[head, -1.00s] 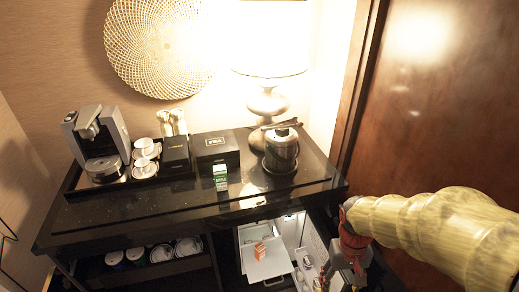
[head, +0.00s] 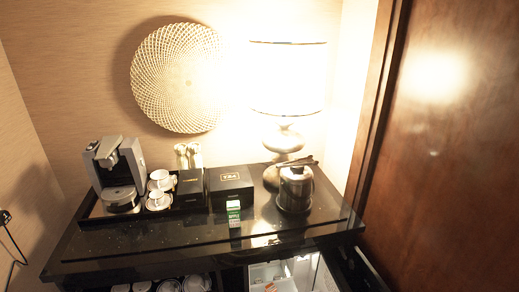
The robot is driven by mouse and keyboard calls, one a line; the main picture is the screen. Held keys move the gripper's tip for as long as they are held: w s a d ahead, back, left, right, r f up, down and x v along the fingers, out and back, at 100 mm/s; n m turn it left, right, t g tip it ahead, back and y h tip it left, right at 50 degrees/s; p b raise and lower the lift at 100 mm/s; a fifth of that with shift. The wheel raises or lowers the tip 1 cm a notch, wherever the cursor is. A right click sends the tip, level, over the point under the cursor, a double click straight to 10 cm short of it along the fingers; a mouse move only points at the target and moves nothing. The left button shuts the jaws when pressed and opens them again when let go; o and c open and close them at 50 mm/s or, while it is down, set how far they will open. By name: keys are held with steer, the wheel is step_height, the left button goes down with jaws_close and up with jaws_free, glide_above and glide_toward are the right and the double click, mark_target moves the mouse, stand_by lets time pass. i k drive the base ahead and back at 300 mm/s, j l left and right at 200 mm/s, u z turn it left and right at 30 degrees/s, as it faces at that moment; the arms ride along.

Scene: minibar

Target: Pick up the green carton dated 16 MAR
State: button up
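A small green and white carton (head: 234,214) stands upright on the dark countertop (head: 160,236), in front of the black tea box. Its date print is too small to read. An orange and white carton (head: 270,288) shows at the bottom edge, inside the open minibar fridge (head: 300,270); most of the fridge is cut off. My gripper and arm are not in this view.
A black tea box (head: 231,187), a coffee machine (head: 116,175), white cups (head: 158,191) on a tray, an ice bucket with tongs (head: 295,189) and a lit lamp (head: 287,80) stand around the carton. The counter's front strip is clear.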

mark_target(232, 207)
steer(key=i+j+u, duration=0.1)
steer(key=j, duration=0.25)
steer(key=j+u, duration=0.1)
steer(key=j, duration=0.3)
steer(key=i+j+u, duration=0.1)
steer(key=j, duration=0.25)
steer(key=i+j+u, duration=0.1)
steer(key=j, duration=0.25)
steer(key=i+j, duration=0.2)
steer(key=j+u, duration=0.05)
steer(key=j, duration=0.05)
